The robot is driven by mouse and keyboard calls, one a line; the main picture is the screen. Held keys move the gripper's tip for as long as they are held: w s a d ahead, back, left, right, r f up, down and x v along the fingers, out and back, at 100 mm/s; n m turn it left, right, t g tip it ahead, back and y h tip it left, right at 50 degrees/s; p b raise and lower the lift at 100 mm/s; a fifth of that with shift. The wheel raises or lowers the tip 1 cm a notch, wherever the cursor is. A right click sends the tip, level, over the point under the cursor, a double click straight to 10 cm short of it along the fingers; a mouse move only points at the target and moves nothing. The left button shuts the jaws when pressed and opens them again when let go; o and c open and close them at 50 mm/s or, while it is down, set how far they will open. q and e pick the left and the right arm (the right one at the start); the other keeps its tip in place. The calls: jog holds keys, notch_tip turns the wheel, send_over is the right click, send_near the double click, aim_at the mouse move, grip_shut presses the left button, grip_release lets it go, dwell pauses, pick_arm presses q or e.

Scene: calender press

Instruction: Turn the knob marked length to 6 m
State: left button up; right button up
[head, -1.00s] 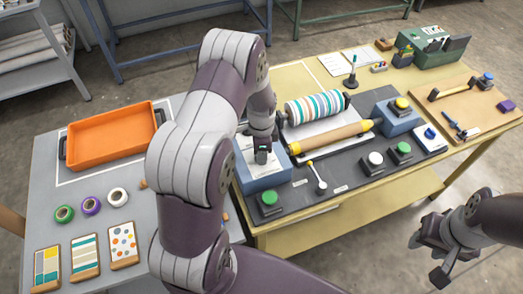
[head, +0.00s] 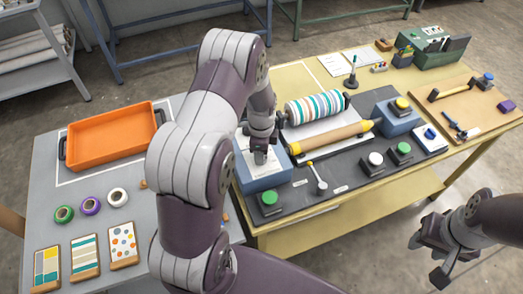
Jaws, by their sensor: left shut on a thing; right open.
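My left gripper (head: 260,158) points down onto the pale top panel of a blue box (head: 262,184) at the left end of the press. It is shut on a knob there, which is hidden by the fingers. The knob's pointer and its reading cannot be made out, and the panel's markings are too small to read. My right gripper (head: 436,252) is open and empty, off the front right of the yellow table, away from everything.
A lever with a yellow tip (head: 316,178) and a green button (head: 269,198) stand close by the box. A striped roll (head: 316,106) and a tan roller (head: 330,138) lie behind to the right. An orange tray (head: 110,135) is on the grey table.

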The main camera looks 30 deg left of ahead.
pick_arm(q)
jog(key=o, duration=1.1)
jog(key=shift+w+r, duration=0.1)
jog(key=shift+r, duration=0.05)
jog(key=shift+c, duration=0.2)
jog(key=shift+r, duration=0.2)
notch_tip(320, 180, up, 12)
jog(key=b, duration=0.2)
jog(key=shift+r, duration=0.1)
